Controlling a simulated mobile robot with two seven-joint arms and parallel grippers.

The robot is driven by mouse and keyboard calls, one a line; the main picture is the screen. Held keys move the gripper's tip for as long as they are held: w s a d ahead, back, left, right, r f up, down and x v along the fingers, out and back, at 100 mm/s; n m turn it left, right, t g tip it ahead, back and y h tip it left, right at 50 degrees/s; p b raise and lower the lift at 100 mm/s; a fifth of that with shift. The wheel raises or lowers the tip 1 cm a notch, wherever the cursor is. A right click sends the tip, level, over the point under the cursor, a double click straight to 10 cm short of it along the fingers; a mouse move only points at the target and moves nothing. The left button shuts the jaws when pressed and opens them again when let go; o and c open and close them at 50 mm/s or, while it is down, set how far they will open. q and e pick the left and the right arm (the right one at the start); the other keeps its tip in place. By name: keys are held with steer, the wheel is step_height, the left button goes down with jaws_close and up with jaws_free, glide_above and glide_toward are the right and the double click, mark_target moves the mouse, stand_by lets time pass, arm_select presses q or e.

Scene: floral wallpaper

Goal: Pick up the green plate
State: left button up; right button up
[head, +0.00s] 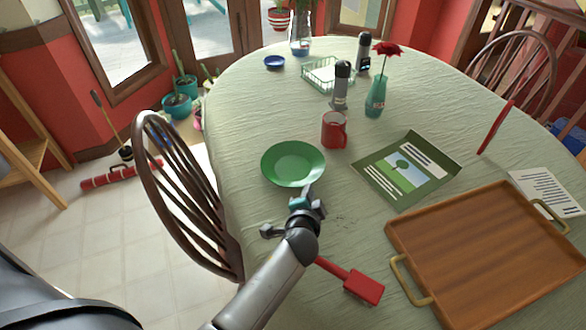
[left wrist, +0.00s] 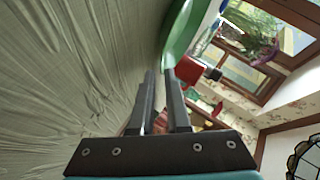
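The green plate (head: 292,158) is at the near left part of the table, roughly level, beside the red mug. My left gripper (head: 307,194) is at its near rim in the head view. In the left wrist view the two fingers (left wrist: 160,76) are close together with a narrow gap, and the green plate (left wrist: 184,32) runs to the fingertips, its rim between them. The fingers look shut on that rim. I cannot tell whether the plate is clear of the cloth. My right gripper is not in view.
A red mug (head: 334,131) stands just beyond the plate. A green booklet (head: 405,170) and a wooden tray (head: 490,255) lie to the right. A red-handled tool (head: 362,287) lies near my left forearm. A wooden chair (head: 185,190) stands at the left table edge.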

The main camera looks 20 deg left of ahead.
arm_select(q)
steer(key=shift+b+x, duration=0.9)
steer(key=shift+x, duration=1.75)
steer(key=shift+a, duration=0.15)
steer(key=shift+r, duration=0.1)
jaws_close()
steer(key=shift+s, duration=0.1)
steer(key=shift+r, duration=0.1)
